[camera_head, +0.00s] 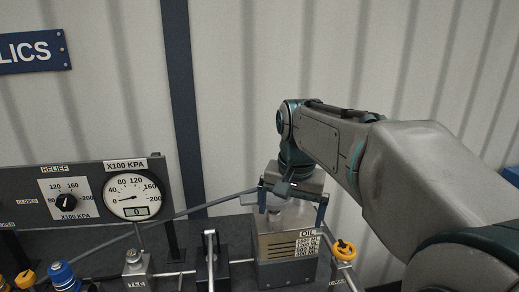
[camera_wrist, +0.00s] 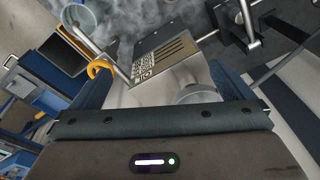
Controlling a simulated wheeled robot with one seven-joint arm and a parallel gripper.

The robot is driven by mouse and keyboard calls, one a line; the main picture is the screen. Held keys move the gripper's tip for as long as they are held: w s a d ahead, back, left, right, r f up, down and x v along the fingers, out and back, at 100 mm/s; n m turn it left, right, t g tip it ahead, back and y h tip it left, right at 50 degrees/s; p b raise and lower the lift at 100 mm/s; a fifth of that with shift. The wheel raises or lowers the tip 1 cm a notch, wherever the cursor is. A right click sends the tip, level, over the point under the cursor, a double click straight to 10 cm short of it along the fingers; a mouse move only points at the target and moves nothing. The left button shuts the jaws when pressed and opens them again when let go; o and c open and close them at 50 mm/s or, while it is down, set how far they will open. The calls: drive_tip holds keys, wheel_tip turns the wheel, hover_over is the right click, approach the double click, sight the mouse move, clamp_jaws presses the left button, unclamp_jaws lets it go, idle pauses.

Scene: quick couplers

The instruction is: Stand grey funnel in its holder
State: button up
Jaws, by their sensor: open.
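My gripper (camera_head: 292,206) is open above the oil tank (camera_head: 288,246), with its two fingers spread to either side of the tank's top. A pale grey rounded piece (camera_head: 288,220), which looks like the grey funnel, sits on the tank top between and below the fingers. Its round rim also shows in the wrist view (camera_wrist: 196,93), nearer the right finger, and I cannot tell whether a finger touches it. A round, ring-like rim (camera_wrist: 80,18) shows at the upper left of the wrist view; I cannot tell whether it is the holder.
A yellow valve handle (camera_head: 345,249) stands right of the tank. Left of it are a metal lever (camera_head: 210,256), a gauge panel (camera_head: 131,193) and blue and yellow couplers (camera_head: 62,275). A grey bar (camera_head: 180,214) slopes up towards the tank. The wall is close behind.

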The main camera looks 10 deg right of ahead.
sight(275, 197)
drive_tip(key=w+r+m+g, duration=0.1)
drive_tip(key=w+r+m, duration=0.2)
drive_tip(key=w, duration=0.4)
drive_tip(key=w+r+m+g, duration=0.1)
drive_tip(key=w+r+m, duration=0.3)
drive_tip(key=w, duration=0.3)
wheel_tip(275, 197, down, 14)
drive_tip(key=shift+w+f, duration=0.1)
drive_tip(key=c, duration=1)
drive_tip(key=shift+o, duration=0.2)
drive_tip(key=shift+r+p, duration=1.75)
wheel_tip(275, 197, up, 4)
drive_tip(key=p, duration=0.3)
drive_tip(key=shift+p, duration=0.35)
